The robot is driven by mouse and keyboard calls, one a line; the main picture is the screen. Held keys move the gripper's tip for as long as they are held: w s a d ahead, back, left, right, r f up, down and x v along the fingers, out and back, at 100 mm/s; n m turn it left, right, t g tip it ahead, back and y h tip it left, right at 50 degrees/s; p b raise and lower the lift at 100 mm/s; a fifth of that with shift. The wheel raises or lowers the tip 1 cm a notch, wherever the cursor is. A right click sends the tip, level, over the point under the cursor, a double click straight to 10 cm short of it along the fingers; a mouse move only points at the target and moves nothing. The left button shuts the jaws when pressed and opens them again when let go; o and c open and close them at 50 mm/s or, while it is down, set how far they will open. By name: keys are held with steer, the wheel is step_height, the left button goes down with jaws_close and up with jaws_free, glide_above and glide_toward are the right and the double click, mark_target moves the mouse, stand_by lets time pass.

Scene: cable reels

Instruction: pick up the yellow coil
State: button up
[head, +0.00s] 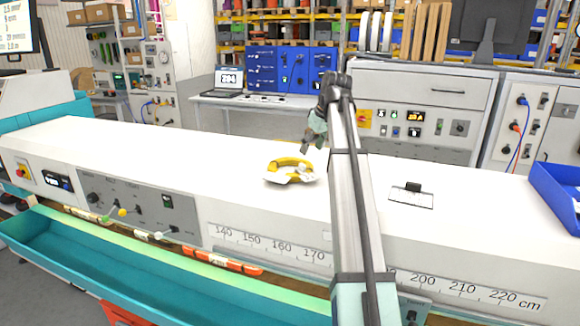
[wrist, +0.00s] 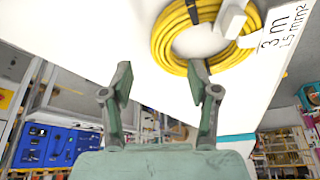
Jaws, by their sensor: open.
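The yellow coil (head: 289,165) lies on the white bench top, near the middle of the head view. A white tag (head: 290,178) lies at its near side. In the wrist view the yellow coil (wrist: 173,40) is at the top, right of centre, with a white connector (wrist: 232,18) and the printed label (wrist: 278,38) at its right. My gripper (head: 308,149) is above the bench, just right of and beyond the coil in the head view. In the wrist view my gripper (wrist: 160,82) has its two fingers apart with nothing between them. The gripper is apart from the coil.
The white bench top (head: 150,147) is clear left of the coil. A small black-clipped plate (head: 411,195) lies to the right, and a blue bin (head: 558,190) stands at the right end. A teal trough (head: 130,265) runs along the front. A laptop (head: 228,82) stands on a table behind.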

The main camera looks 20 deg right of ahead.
mark_target(305, 161)
steer(key=shift+w+p+x, duration=0.15)
steer(key=shift+p+x, duration=0.5)
steer(key=shift+x, duration=1)
steer(key=shift+w+p+x, duration=0.1)
steer(key=shift+p+x, duration=0.5)
steer(key=shift+x, duration=1.1)
steer(key=shift+a+r, duration=0.1)
steer(key=shift+r, duration=0.1)
jaws_close()
